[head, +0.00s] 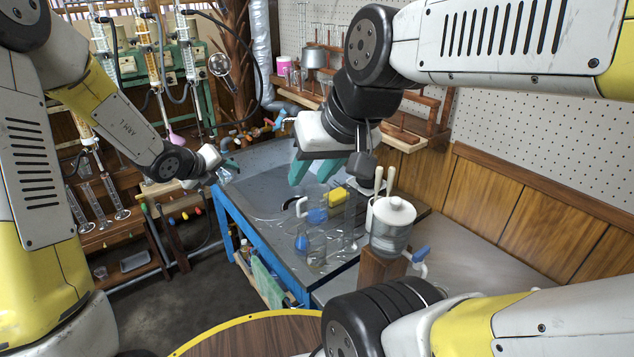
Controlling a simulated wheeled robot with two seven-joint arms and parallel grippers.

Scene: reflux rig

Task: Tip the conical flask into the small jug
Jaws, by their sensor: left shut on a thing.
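My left gripper (222,168) is at the far left corner of the blue-framed bench, shut on a small clear glass vessel (225,176) that looks like the conical flask. The flask is small in the picture and partly hidden by the fingers; its contents cannot be made out. My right gripper (316,171), with teal fingers apart, is over the middle of the bench and looks empty. Clear vessels with blue in them, one further back (317,215) and one nearer (302,243), stand on the bench; I cannot tell for certain which is the small jug.
A yellow sponge-like block (337,195) lies behind the glassware. A lidded white-topped container (392,228) stands on a wooden block at the right. Pipework with coloured valves (262,128) runs along the back. The bench's left part (250,195) is mostly clear.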

